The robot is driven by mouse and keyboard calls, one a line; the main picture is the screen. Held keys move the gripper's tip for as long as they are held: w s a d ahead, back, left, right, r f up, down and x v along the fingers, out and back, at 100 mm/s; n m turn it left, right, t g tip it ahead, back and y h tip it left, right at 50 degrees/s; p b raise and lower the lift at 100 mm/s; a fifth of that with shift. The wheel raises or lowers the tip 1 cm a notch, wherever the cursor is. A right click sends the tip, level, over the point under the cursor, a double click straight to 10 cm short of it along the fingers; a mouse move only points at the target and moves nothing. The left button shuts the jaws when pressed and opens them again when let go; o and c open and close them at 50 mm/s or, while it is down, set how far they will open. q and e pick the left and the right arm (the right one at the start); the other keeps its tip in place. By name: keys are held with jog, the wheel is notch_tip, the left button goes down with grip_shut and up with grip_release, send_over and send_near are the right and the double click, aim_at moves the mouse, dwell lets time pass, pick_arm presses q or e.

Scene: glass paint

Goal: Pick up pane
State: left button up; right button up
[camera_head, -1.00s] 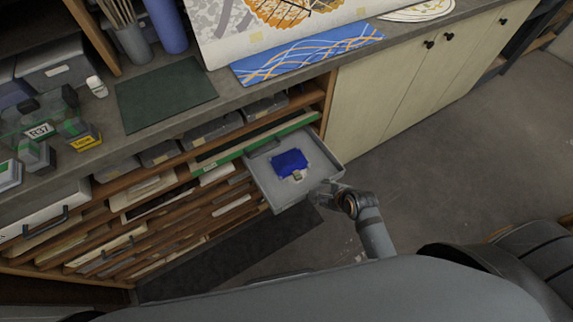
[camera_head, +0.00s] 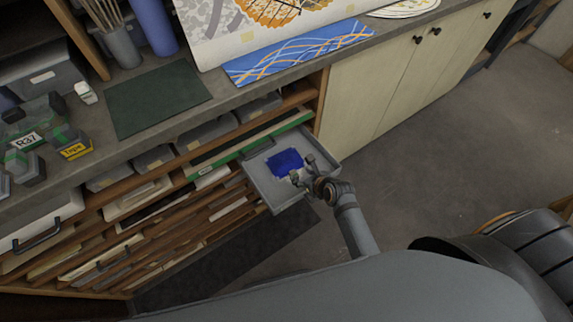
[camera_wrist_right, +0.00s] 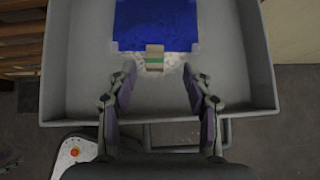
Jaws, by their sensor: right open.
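The blue pane (camera_head: 285,161) lies flat in a grey open drawer tray (camera_head: 266,186), on a pale sheet. In the right wrist view the blue pane (camera_wrist_right: 156,24) fills the upper middle, cut off by the top edge. A small block with a green band (camera_wrist_right: 154,58) sits at its near edge, between my fingertips. My right gripper (camera_head: 303,169) reaches over the tray's near right part. It also shows in the right wrist view (camera_wrist_right: 159,76), open, with one finger on each side of the block and apart from it. My left gripper is not in view.
The tray's walls (camera_wrist_right: 245,110) surround the pane. A green-fronted shelf strip (camera_head: 228,158) lies behind the tray, under the counter with a dark green mat (camera_head: 158,97). Pale cabinets (camera_head: 385,80) stand to the right. The floor (camera_head: 450,140) is clear.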

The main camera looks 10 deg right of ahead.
aim_at(294, 174)
jog(key=x, duration=0.5)
jog(key=shift+s+a+f+b, duration=0.1)
jog(key=shift+a+b, duration=0.3)
grip_shut()
